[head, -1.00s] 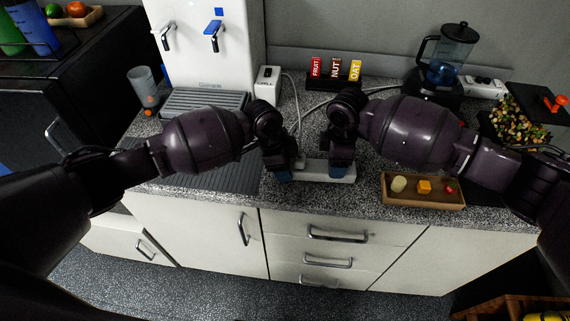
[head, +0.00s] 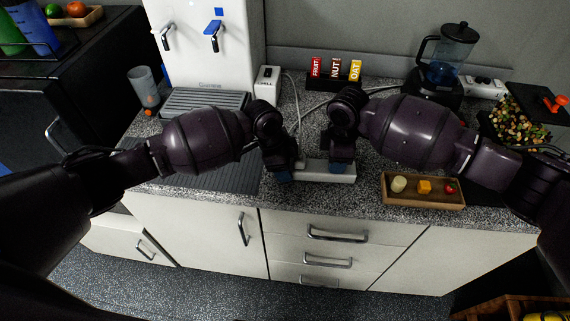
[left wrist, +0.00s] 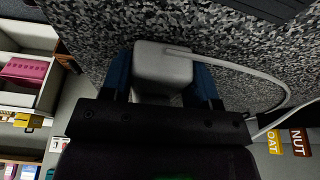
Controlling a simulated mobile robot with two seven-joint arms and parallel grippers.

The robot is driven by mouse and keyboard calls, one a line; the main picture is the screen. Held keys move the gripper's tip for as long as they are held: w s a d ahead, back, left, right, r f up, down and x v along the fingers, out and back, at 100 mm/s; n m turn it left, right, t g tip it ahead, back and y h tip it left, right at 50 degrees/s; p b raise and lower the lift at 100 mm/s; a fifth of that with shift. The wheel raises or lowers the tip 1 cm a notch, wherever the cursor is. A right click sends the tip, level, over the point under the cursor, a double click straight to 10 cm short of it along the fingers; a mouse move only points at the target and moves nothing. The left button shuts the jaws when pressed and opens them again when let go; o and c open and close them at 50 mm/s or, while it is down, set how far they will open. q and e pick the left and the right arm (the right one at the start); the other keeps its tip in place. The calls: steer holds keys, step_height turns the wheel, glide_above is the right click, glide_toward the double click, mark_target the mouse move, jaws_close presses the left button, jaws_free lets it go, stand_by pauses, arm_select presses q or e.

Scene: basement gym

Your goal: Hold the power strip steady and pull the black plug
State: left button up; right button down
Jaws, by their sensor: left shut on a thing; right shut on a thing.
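The white power strip (head: 317,170) lies on the speckled counter near its front edge, in the middle of the head view. My left gripper (head: 284,175) is shut on the strip's left end. In the left wrist view, the strip's pale end (left wrist: 163,66) with its grey cord sits between the blue fingers. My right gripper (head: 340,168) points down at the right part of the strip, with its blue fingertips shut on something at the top. The black plug cannot be made out; the dark fingers hide that spot.
A wooden tray (head: 423,205) with small food pieces sits just right of the strip. A dark ribbed mat (head: 215,178) lies to the left. A pale cord (head: 299,105) runs behind. A blender (head: 443,65) and snack bars (head: 335,69) stand at the back.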

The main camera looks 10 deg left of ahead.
steer(key=shift+r, duration=2.8)
steer(key=shift+r, duration=0.1)
steer(key=w+d+r+m, duration=0.2)
steer(key=w+m, duration=0.6)
steer(key=m, duration=0.1)
steer(key=shift+m, duration=0.3)
steer(key=shift+s+d+f, duration=0.1)
steer(key=shift+f, duration=2.5)
steer(key=shift+s+d+f, duration=0.1)
steer(key=shift+f, duration=2.5)
steer(key=shift+f, duration=0.6)
steer(key=c, duration=0.7)
jaws_free()
steer(key=shift+r, duration=0.1)
